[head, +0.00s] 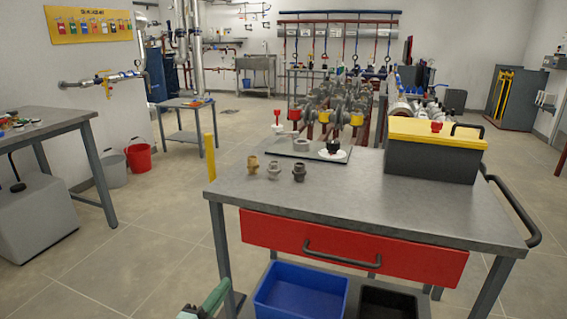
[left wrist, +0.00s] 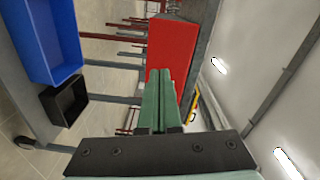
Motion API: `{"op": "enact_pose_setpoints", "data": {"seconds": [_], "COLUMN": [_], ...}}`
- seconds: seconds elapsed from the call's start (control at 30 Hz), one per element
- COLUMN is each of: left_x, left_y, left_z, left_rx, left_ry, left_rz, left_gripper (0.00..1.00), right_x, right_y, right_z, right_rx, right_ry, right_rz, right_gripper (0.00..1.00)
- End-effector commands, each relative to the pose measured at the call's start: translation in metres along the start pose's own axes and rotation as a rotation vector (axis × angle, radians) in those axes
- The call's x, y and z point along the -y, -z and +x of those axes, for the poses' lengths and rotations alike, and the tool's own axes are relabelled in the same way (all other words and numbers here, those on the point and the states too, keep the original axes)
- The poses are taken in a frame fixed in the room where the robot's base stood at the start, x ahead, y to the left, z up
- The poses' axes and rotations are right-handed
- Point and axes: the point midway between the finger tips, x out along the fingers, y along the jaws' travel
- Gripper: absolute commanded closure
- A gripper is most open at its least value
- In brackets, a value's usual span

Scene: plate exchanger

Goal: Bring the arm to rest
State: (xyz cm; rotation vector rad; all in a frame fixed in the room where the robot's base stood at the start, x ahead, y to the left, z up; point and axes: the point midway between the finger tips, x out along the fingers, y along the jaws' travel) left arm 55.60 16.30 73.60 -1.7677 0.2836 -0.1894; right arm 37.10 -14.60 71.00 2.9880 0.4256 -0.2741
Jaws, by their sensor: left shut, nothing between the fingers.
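My left gripper (head: 214,298) shows at the bottom edge of the head view, low in front of the cart's left front leg. My right gripper is in neither view.
The steel cart (head: 400,215) has a red drawer front with a black handle. A blue bin (head: 300,290) and a black bin (head: 388,302) stand on its lower shelf. A toolbox (head: 430,160) and several fittings stand on top.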

Motion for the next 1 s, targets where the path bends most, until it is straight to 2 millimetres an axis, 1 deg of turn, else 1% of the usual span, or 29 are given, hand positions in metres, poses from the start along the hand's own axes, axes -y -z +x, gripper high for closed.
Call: {"op": "enact_pose_setpoints", "data": {"seconds": [0.03, 0.07, 0.1, 0.2, 0.3, 0.4, 0.57, 0.6, 0.63, 0.87, 1.0], "left_x": [-0.013, -0.020, -0.027, -0.039, -0.044, -0.046, -0.045, -0.040, -0.034, -0.029, -0.024], "left_y": [0.010, 0.015, 0.022, 0.037, 0.047, 0.054, 0.061, 0.063, 0.063, 0.063, 0.064], "left_z": [-0.018, -0.028, -0.043, -0.078, -0.108, -0.134, -0.170, -0.176, -0.175, -0.186, -0.200], "left_rx": [0.000, 0.003, 0.007, 0.029, 0.059, 0.090, 0.148, 0.163, 0.176, 0.288, 0.375], "left_ry": [-0.021, -0.031, -0.044, -0.070, -0.087, -0.096, -0.100, -0.102, -0.113, -0.189, -0.247], "left_rz": [-0.118, -0.196, -0.306, -0.569, -0.793, -0.984, -1.249, -1.293, -1.287, -1.308, -1.327], "left_gripper": [1.00, 1.00, 1.00, 1.00, 1.00, 1.00, 1.00, 1.00, 1.00, 1.00, 1.00], "right_x": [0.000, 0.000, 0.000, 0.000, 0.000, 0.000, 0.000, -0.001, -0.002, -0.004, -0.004], "right_y": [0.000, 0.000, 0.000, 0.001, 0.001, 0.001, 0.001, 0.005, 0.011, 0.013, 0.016], "right_z": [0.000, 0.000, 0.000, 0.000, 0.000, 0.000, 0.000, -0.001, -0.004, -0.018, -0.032], "right_rx": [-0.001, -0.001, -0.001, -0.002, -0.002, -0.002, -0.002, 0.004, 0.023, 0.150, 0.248], "right_ry": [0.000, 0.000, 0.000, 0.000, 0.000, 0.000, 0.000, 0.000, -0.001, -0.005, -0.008], "right_rz": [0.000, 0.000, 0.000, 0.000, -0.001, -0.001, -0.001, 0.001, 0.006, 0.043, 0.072], "right_gripper": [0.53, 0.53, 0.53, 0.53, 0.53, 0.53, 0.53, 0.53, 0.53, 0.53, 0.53]}}
